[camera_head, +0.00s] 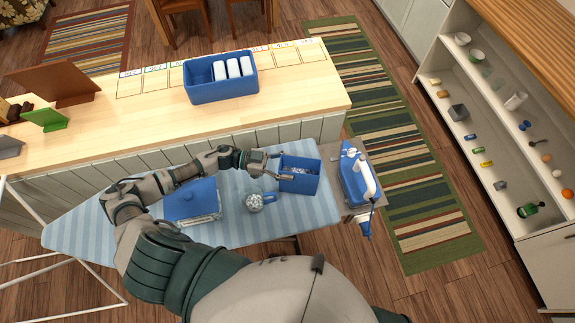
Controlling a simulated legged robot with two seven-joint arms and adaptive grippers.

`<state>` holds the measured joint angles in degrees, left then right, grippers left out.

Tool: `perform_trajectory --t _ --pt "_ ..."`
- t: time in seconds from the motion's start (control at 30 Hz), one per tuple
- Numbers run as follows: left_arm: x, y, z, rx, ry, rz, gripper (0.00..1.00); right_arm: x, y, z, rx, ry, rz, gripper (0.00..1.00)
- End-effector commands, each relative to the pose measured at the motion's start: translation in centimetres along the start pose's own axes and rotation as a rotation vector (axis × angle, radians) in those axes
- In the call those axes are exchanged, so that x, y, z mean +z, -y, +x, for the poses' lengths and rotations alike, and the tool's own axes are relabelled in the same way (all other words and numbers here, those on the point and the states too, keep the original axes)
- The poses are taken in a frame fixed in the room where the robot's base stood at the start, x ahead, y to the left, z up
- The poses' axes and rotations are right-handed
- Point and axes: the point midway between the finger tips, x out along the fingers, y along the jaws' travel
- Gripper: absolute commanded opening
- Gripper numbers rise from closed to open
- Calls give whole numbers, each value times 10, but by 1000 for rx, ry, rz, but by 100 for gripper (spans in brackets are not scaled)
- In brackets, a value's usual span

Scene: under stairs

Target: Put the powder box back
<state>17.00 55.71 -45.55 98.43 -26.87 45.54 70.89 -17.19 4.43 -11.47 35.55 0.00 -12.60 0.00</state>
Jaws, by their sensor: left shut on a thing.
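A blue open-topped box (308,187) stands on the striped blue ironing board (235,228), with pale grainy stuff inside that looks like powder. My left gripper (284,166) is at the box's left side, its fingers reaching to the rim, and is shut on it. Whether the box is lifted off the board is hard to tell. My right gripper is not in view.
A round scoop-like cup (253,203) with a blue handle lies between the boxes. A blue-white iron (358,177) stands at the board's right end. The wooden counter (150,130) behind holds a blue divided bin (221,88) and marked squares. Shelves (500,120) stand at right.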

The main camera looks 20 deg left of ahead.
Motion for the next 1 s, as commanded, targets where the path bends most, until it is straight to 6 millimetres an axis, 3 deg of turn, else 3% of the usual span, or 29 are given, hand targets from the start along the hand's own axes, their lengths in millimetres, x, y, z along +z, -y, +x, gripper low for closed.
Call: perform_trajectory --t 0.03,0.13,0.53,0.67,1.0 --pt "2 0 0 0 0 -1 64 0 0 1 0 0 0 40" --pt "1 0 0 0 0 -1 86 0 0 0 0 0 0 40" --pt "-2 0 -3 -1 1 0 86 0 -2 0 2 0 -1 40" --pt "2 0 -24 -2 5 -2 86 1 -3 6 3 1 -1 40" --pt "2 1 -98 -2 4 -3 86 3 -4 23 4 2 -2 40"
